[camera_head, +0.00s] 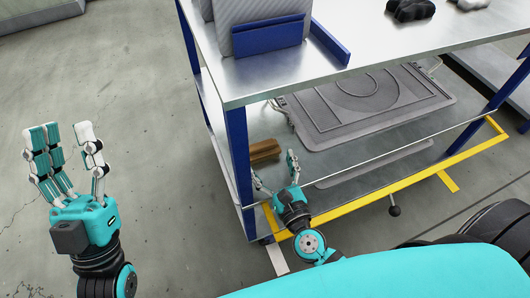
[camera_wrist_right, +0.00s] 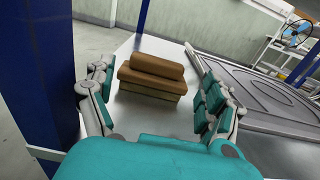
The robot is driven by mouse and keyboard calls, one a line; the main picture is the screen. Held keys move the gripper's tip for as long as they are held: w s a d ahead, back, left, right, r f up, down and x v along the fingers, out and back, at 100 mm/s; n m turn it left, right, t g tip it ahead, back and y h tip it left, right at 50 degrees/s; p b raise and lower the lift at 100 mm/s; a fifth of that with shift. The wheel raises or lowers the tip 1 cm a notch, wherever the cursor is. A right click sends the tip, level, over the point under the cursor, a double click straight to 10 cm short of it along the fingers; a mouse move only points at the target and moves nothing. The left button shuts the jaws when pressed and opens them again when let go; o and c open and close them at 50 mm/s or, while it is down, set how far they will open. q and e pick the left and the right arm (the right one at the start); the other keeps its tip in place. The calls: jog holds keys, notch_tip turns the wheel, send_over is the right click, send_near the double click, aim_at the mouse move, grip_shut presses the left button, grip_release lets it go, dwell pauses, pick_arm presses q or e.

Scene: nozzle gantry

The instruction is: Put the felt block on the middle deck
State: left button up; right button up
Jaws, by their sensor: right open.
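The brown felt block (camera_head: 264,151) rests on a metal deck (camera_head: 318,168) below the cart's top shelf, near the blue corner post. In the right wrist view the block (camera_wrist_right: 152,75) shows a rounded upper part over a wider, layered base. My right gripper (camera_head: 275,172) is open at the deck's near left corner, with its fingers pointing at the block. In the right wrist view its fingers (camera_wrist_right: 156,86) stand on either side with the block beyond, and no contact shows. My left gripper (camera_head: 69,148) is open and empty over the floor, left of the cart.
A blue post (camera_head: 238,155) stands close left of my right gripper. The top shelf (camera_head: 285,72) overhangs the deck. A large grey moulded panel (camera_head: 365,100) lies right of the block. Open floor surrounds my left gripper.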

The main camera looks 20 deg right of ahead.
jog(key=s, duration=0.6)
jog(key=shift+s, duration=0.4)
jog(key=shift+d, duration=0.1)
